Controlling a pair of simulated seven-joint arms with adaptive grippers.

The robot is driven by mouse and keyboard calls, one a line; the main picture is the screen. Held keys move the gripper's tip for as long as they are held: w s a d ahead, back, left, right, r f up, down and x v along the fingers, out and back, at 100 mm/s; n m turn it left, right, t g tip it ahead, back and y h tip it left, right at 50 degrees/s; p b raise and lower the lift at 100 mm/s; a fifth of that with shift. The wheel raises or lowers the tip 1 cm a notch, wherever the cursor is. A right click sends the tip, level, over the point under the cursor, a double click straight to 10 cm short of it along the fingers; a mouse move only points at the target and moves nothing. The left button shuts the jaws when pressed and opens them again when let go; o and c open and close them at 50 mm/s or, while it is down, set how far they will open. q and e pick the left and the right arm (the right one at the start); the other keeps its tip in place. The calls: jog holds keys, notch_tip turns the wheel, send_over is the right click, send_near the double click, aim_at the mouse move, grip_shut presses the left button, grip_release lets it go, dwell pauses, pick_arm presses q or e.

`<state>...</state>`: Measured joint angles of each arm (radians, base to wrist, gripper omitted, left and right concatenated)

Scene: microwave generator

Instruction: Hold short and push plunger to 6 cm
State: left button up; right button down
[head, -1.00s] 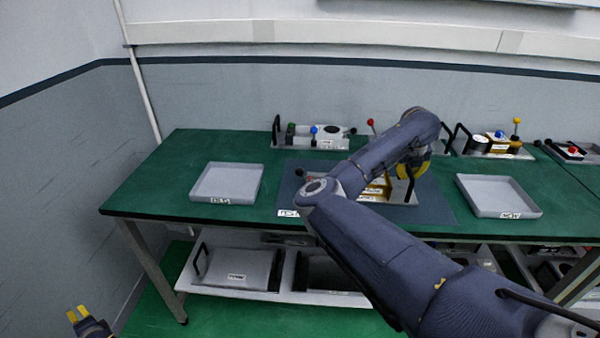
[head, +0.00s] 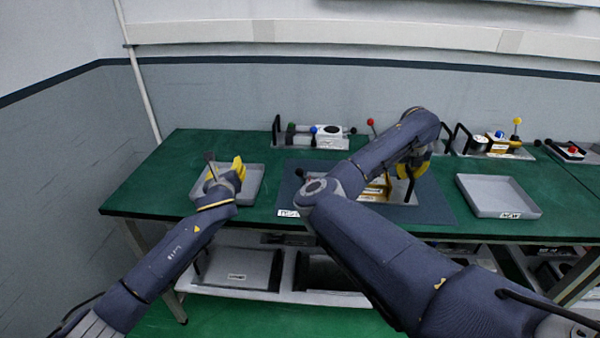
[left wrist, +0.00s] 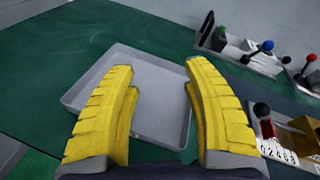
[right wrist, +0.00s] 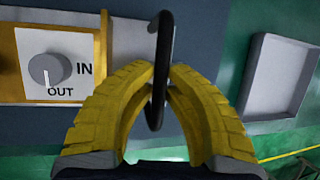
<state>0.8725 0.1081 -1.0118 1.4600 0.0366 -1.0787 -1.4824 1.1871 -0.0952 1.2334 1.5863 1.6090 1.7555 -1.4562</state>
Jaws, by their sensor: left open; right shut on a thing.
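The unit on the dark mat shows a black ball knob (left wrist: 262,110) and a white number scale (left wrist: 286,153) in the left wrist view. In the head view its gold body (head: 376,190) is partly hidden by my right arm. Its black upright handle (right wrist: 160,50) is at the end away from the knob. My right gripper (right wrist: 160,78) is shut on this handle, beside an IN/OUT dial (right wrist: 46,70). My left gripper (head: 224,164) is open and empty above the left tray, left of the knob; its fingers frame that tray in the left wrist view (left wrist: 160,75).
The left grey tray (head: 250,190) and right grey tray (head: 497,196) flank the dark mat (head: 438,208). Other knobbed units (head: 332,143) stand along the back of the green table (head: 150,190). My right forearm crosses above the mat.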

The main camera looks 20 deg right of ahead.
pick_arm(q)
jog(key=s+d+m+g+h, duration=0.2)
jog(key=s+d+m, duration=0.25)
jog(key=d, duration=0.45)
jog(key=m+g+h, duration=0.2)
jog(key=m, duration=0.4)
send_near(299, 172)
jog(key=shift+x, duration=5.65)
jog(key=shift+c, duration=0.4)
grip_shut()
